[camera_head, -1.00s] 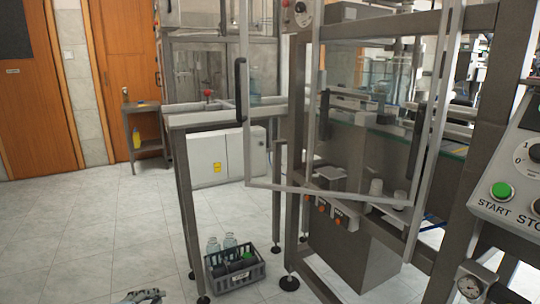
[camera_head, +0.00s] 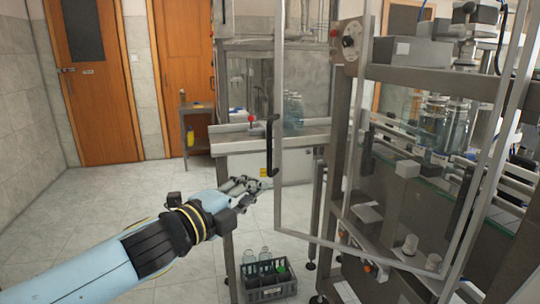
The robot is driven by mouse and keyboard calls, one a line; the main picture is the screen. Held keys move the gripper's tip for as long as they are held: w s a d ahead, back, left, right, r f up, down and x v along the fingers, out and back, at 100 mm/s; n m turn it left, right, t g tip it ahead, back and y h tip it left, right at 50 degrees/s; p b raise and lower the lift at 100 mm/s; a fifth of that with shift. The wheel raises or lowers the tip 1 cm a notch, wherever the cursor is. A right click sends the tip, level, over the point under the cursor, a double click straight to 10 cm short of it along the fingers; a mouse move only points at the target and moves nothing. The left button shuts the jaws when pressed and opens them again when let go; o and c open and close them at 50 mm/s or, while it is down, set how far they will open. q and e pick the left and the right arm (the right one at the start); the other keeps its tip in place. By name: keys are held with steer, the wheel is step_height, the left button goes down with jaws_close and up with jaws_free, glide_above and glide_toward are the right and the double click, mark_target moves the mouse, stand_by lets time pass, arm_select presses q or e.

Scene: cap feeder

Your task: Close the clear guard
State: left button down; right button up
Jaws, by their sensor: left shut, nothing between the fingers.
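The clear guard (camera_head: 350,200) is a see-through panel in a light metal frame, standing swung open from the steel machine. Its black handle (camera_head: 271,146) is on the frame's left upright. My left arm comes in from the lower left, and my left gripper (camera_head: 258,186) is shut and empty. In the picture it is just below and left of the handle's lower end; I cannot tell whether it touches the guard frame. My right gripper is out of view.
A grey crate (camera_head: 268,291) with glass bottles stands on the floor below the guard. A steel table (camera_head: 262,141) is behind the guard. White caps (camera_head: 410,243) are inside the machine. The tiled floor at the left is clear.

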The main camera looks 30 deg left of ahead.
mark_target(268, 170)
arm_select(q)
steer(key=w+p, duration=0.1)
steer(key=w, duration=0.1)
steer(key=w+p, duration=0.1)
steer(key=w, duration=0.2)
steer(key=w+a+p, duration=0.1)
steer(key=w+p, duration=0.1)
steer(key=w, duration=0.1)
steer(key=shift+a, duration=0.1)
steer(key=shift+w+a, duration=0.45)
steer(key=shift+a, duration=0.05)
steer(key=shift+a, duration=0.1)
